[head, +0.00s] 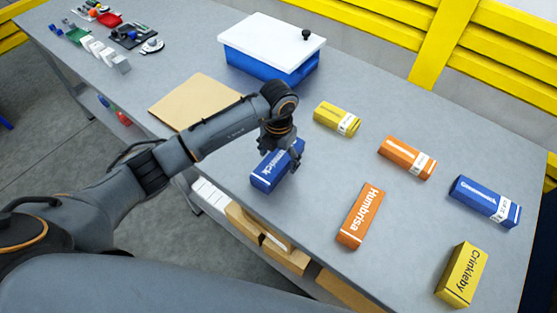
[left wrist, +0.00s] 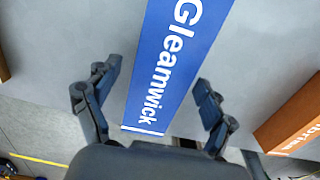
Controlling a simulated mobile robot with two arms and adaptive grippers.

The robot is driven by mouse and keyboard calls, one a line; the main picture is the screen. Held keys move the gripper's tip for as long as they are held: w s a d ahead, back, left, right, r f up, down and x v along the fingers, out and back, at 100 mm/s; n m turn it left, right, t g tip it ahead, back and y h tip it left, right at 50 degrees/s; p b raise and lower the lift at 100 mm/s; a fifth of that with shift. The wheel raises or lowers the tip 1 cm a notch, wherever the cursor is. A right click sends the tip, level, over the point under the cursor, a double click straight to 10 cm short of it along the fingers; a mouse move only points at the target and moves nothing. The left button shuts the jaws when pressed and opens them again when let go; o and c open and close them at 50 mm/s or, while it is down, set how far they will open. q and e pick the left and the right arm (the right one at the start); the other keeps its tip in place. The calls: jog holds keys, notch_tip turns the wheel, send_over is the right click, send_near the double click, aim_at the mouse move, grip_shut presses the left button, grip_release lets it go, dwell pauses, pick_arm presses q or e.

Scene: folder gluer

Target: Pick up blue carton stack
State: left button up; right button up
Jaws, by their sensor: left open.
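A blue carton stack (head: 265,178) lettered "Gleamwick" lies near the front edge of the grey table in the head view. It fills the upper middle of the left wrist view (left wrist: 178,60). My left gripper (head: 281,155) is directly over it, pointing down. In the left wrist view my left gripper (left wrist: 152,104) is open, with one finger on each side of the carton and visible gaps between. Part of the carton is hidden by the gripper in the head view. A second blue carton stack (head: 484,201) lies at the right. My right gripper is not in view.
Orange cartons (head: 360,216) (head: 406,157) and yellow cartons (head: 337,118) (head: 461,274) lie to the right on the table (head: 330,185). A blue box with a white lid (head: 271,45) and a tan sheet (head: 195,101) are behind. Yellow rails run along the back.

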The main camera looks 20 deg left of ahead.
pick_arm(q)
jog(key=c, duration=1.5)
jog(key=shift+o, duration=0.2)
jog(key=shift+r, duration=0.1)
